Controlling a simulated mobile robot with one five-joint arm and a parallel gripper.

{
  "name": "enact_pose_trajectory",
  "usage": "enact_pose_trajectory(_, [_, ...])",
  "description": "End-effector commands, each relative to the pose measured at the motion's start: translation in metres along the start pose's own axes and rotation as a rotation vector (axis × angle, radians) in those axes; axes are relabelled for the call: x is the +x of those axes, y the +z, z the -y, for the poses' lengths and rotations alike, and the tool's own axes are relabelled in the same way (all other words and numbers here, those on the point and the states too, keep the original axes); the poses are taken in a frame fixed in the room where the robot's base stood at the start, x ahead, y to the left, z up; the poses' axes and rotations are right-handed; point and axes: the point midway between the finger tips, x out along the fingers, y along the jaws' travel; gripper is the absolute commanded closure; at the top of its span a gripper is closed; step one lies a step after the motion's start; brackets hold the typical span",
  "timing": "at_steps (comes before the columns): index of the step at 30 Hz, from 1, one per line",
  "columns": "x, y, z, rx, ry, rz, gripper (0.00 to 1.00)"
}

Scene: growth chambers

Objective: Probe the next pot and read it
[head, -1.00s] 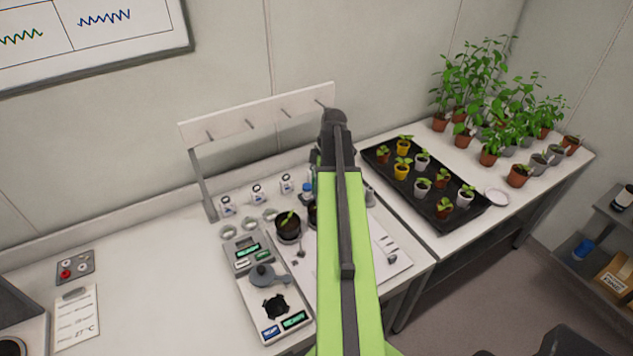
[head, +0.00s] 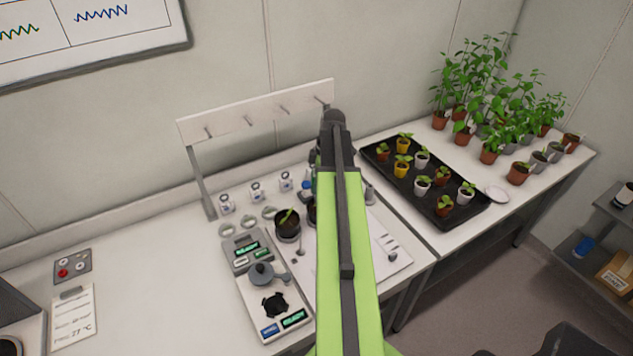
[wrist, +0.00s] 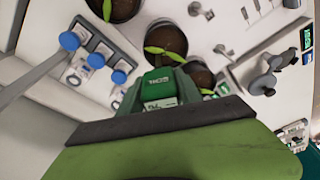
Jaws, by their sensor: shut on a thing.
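My gripper (wrist: 158,98) is shut on a green handheld probe (wrist: 160,82) with a small display and a white label. The probe's tip is hidden, so I cannot tell whether it touches soil. In the wrist view, dark pots with seedlings stand just beyond it: a middle pot (wrist: 165,38), a pot at the top left (wrist: 122,10) and a smaller-looking pot at the right (wrist: 203,76). In the head view, one black pot (head: 287,230) with a seedling stands left of my green arm. The arm hides the gripper and most of another pot there.
A grey balance (head: 262,290) with lit displays stands left of the arm. A white rack with pegs (head: 255,112) rises behind. A black tray (head: 402,200) of seedlings sits on the right bench. Blue-capped bottles (wrist: 96,60) stand near the gripper. The left bench has free room.

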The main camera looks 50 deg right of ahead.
Motion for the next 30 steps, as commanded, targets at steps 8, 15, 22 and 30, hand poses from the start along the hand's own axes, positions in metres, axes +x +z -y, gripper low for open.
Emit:
enact_pose_trajectory(8, [0.01,0.002,0.0,0.0,0.0,0.0,1.0])
enact_pose_trajectory(15, [0.017,0.003,0.0,-0.001,0.0,0.0,1.0])
enact_pose_trajectory(22, [0.024,0.004,0.0,-0.001,0.0,0.0,1.0])
enact_pose_trajectory(30, [0.032,0.006,0.0,-0.001,0.0,0.0,1.0])
